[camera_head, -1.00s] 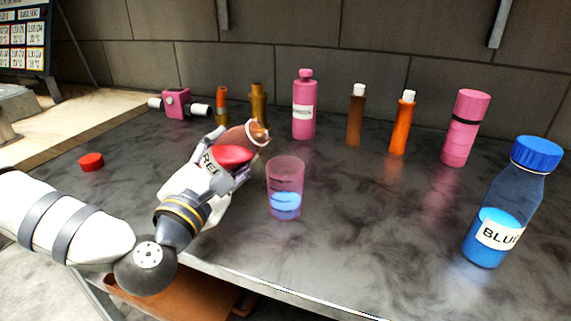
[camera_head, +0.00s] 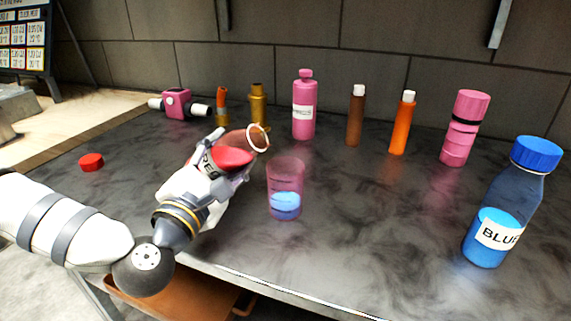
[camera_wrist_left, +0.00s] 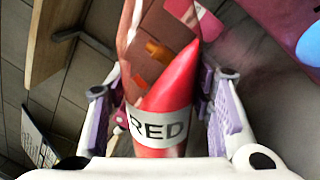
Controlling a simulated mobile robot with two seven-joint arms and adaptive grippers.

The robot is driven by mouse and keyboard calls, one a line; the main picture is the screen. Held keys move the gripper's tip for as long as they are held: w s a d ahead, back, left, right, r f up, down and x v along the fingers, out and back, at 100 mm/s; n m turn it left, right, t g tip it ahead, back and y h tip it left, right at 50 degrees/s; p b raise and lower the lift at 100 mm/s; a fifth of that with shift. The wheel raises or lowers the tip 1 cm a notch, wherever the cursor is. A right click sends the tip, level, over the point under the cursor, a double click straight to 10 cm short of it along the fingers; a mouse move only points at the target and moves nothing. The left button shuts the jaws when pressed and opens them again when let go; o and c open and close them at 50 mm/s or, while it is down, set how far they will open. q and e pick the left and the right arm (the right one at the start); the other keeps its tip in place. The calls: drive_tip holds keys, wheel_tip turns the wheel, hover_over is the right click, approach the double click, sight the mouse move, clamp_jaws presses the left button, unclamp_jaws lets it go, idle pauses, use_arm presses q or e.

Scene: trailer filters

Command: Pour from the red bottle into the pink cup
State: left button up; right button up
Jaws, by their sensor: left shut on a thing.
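The red bottle (camera_head: 233,156) is clear with red liquid and a label reading RED. My left gripper (camera_head: 216,150) is shut around it and holds it tilted, its open mouth pointing up and right towards the cup. In the left wrist view the bottle (camera_wrist_left: 165,100) lies between the two fingers (camera_wrist_left: 160,105), its liquid slanting inside. The pink cup (camera_head: 286,174) stands upright on the table just right of the bottle, with blue liquid in its lower part. The bottle mouth is up and left of the cup rim, apart from it in the picture. No stream shows. My right gripper is not in view.
A red cap (camera_head: 91,162) lies on the dark table (camera_head: 370,215) at left. A blue bottle (camera_head: 505,205) stands at right. Along the back stand a pink bottle (camera_head: 304,108), brown (camera_head: 356,117) and orange (camera_head: 402,125) bottles, and a pink cylinder (camera_head: 464,130).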

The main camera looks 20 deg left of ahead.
use_arm(q)
drive_tip(key=shift+a+r+m+p, duration=0.25)
drive_tip(key=shift+r+m+p, duration=0.4)
drive_tip(key=shift+m, duration=0.25)
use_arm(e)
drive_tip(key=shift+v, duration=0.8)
use_arm(q)
drive_tip(key=shift+a+m+h, duration=0.15)
drive_tip(key=shift+m+h, duration=0.35)
drive_tip(key=shift+m, duration=0.5)
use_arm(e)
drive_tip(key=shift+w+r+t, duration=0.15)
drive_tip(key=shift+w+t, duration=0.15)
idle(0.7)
use_arm(q)
drive_tip(key=shift+d+r+m+p, duration=0.4)
drive_tip(key=shift+r+m+p, duration=0.35)
drive_tip(key=shift+m+p, duration=0.25)
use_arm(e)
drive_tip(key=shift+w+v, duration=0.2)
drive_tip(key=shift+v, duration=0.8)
use_arm(q)
drive_tip(key=shift+r+m+h+p, duration=0.3)
drive_tip(key=shift+r+m+p, duration=0.25)
drive_tip(key=shift+m, duration=0.25)
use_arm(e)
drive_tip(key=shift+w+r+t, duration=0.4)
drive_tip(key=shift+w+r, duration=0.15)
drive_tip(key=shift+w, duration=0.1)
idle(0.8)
